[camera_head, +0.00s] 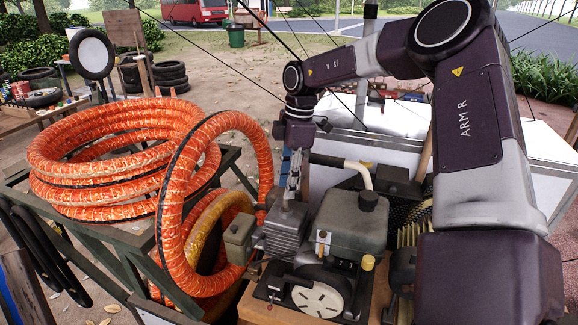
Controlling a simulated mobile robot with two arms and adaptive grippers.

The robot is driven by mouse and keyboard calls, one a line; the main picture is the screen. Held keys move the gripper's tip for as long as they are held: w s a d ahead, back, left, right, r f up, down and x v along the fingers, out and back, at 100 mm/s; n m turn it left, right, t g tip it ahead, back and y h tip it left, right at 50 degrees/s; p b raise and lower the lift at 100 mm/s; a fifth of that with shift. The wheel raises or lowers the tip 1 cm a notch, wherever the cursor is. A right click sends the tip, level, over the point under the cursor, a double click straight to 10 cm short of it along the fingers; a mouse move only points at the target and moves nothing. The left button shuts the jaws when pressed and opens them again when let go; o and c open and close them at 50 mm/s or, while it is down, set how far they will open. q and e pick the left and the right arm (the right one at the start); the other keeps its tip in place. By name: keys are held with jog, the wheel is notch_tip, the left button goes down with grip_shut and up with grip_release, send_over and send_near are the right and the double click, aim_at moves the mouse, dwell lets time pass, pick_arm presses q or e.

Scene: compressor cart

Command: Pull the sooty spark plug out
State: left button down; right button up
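My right arm comes in from the right and bends down over the engine (350,222) of the compressor cart. My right gripper (292,188) points down at the top of the grey finned cylinder (286,228). Its fingers look close together, but they are too small to tell whether they are shut on something. I cannot make out the sooty spark plug; the fingers cover the top of the cylinder. My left gripper is not in view.
A thick coil of orange hose (125,150) lies on a dark metal frame (110,240) at the left. One loop (265,160) hangs close beside the gripper and the cylinder. A bent pale pipe (357,167) rises just right of the gripper. A white box (400,125) stands behind.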

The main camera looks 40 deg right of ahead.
aim_at(286, 204)
jog(key=f, duration=0.2)
jog(key=shift+w+d+f+p, duration=0.15)
jog(key=shift+w+f+p, duration=0.15)
jog(key=shift+f, duration=0.65)
jog(key=shift+w, duration=0.1)
jog(key=c, duration=0.5)
grip_shut()
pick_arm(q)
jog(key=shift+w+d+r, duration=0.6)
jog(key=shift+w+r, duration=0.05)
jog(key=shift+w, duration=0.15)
pick_arm(e)
jog(key=shift+r, duration=0.1)
